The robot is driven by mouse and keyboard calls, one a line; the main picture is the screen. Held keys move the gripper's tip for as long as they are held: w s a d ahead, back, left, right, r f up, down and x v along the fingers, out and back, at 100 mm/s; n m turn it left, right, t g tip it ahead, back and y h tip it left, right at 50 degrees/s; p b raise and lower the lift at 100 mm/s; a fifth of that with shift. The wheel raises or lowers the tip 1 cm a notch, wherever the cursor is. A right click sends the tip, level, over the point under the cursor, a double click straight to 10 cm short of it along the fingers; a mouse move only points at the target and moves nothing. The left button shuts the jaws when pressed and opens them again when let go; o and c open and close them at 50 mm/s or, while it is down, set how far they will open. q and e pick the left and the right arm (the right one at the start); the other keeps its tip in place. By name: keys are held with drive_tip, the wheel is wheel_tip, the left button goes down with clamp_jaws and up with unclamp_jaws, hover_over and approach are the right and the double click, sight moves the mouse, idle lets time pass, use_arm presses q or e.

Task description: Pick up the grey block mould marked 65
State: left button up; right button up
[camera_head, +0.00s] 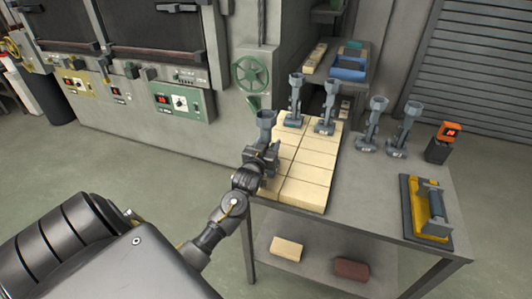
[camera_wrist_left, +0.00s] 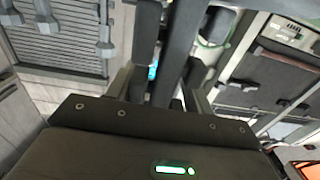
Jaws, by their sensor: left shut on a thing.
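My left gripper (camera_head: 262,157) is shut on a grey mould with a funnel-shaped top (camera_head: 266,122), at the left edge of the table. Its funnel stands above the fingers and it looks roughly upright. Its lower part is hidden by the gripper, and I cannot read a number on it. In the left wrist view the grey mould (camera_wrist_left: 181,48) is between the fingers. Similar grey moulds stand on the table: two at the back (camera_head: 295,100) (camera_head: 327,110) and two further right (camera_head: 371,128) (camera_head: 402,135). Their markings are too small to read. My right gripper is not in view.
Cream bricks (camera_head: 303,185) cover the left of the grey table (camera_head: 375,200). A yellow-and-grey tool (camera_head: 428,208) and an orange-topped device (camera_head: 444,142) are at the right. Furnaces with a green handwheel (camera_head: 251,74) stand behind. The table's front middle is bare.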

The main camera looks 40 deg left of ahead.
use_arm(q)
drive_tip(key=c, duration=0.4)
drive_tip(key=shift+r, duration=0.1)
drive_tip(key=shift+r+b, duration=0.4)
drive_tip(key=shift+r, duration=0.05)
drive_tip(key=s+r, duration=0.1)
drive_tip(key=r, duration=0.1)
drive_tip(key=s+r+b, duration=0.1)
drive_tip(key=r, duration=0.1)
drive_tip(key=s+r+b, duration=0.1)
drive_tip(key=s+r, duration=0.1)
drive_tip(key=shift+r, duration=0.35)
drive_tip(key=s+r, duration=0.1)
drive_tip(key=s, duration=0.2)
drive_tip(key=s+r+b, duration=0.1)
drive_tip(key=s+r, duration=0.1)
drive_tip(key=s, duration=0.1)
drive_tip(key=s+r, duration=0.2)
drive_tip(key=s, duration=0.2)
drive_tip(key=shift+a+r+b, duration=0.15)
drive_tip(key=shift+b, duration=0.25)
